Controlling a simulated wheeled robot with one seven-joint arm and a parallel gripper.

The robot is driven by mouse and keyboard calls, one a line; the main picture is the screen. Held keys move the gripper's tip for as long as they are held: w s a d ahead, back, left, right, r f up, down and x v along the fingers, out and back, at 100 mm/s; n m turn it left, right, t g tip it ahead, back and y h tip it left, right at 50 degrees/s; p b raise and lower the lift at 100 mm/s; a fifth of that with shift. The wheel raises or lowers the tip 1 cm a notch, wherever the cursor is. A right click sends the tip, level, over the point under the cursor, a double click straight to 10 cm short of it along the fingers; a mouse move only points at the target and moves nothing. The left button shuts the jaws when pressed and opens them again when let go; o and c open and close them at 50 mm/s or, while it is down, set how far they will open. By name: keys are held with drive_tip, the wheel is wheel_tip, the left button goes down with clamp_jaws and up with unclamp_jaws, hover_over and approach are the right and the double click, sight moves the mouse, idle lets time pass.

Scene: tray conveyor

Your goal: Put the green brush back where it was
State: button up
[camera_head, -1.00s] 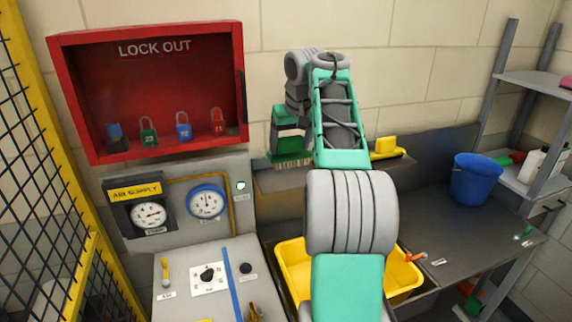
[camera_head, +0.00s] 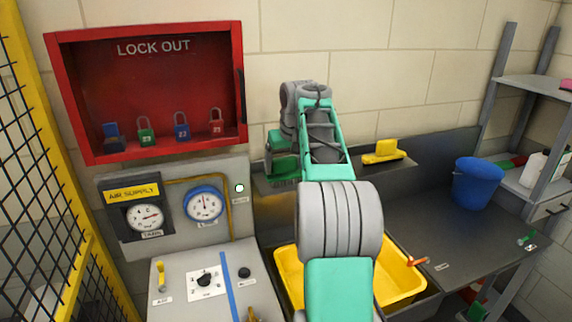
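The green brush (camera_head: 284,166) is upright, bristles down, at the left part of the narrow wall ledge. Its bristles are at the ledge's level; I cannot tell if they touch it. My gripper (camera_head: 277,150) is right above the brush, pointing down, and seems shut on it. The fingertips are mostly hidden. My own arm hides the middle of the ledge (camera_head: 402,163). A yellow brush (camera_head: 381,153) rests on the ledge to the right of my arm.
A yellow tub (camera_head: 290,275) sits below, partly behind my arm. A blue bucket (camera_head: 477,184) stands on the counter (camera_head: 430,215) at right. The red lock-out box (camera_head: 236,40) and gauge panel (camera_head: 170,240) are close on the left.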

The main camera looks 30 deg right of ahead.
drive_tip(key=shift+o, duration=1.3)
drive_tip(key=p+v, duration=0.6)
drive_tip(key=v, duration=0.6)
drive_tip(key=s+a, duration=0.2)
drive_tip(key=a, duration=0.9)
drive_tip(key=s+a+f+n+y, duration=0.1)
drive_tip(key=s+a+f, duration=0.15)
drive_tip(key=a, duration=0.25)
drive_tip(key=s+a+f+n, duration=0.1)
drive_tip(key=s+a, duration=0.2)
drive_tip(key=a, duration=0.2)
drive_tip(key=s+a+f, duration=0.3)
drive_tip(key=s+f, duration=0.3)
drive_tip(key=s, duration=0.1)
drive_tip(key=s+a+f+n, duration=0.1)
drive_tip(key=s+a+f, duration=0.3)
drive_tip(key=s+f, duration=0.2)
drive_tip(key=shift+s+f+t+b, duration=0.3)
drive_tip(key=shift+s+f+b, duration=0.05)
drive_tip(key=shift+s, duration=0.05)
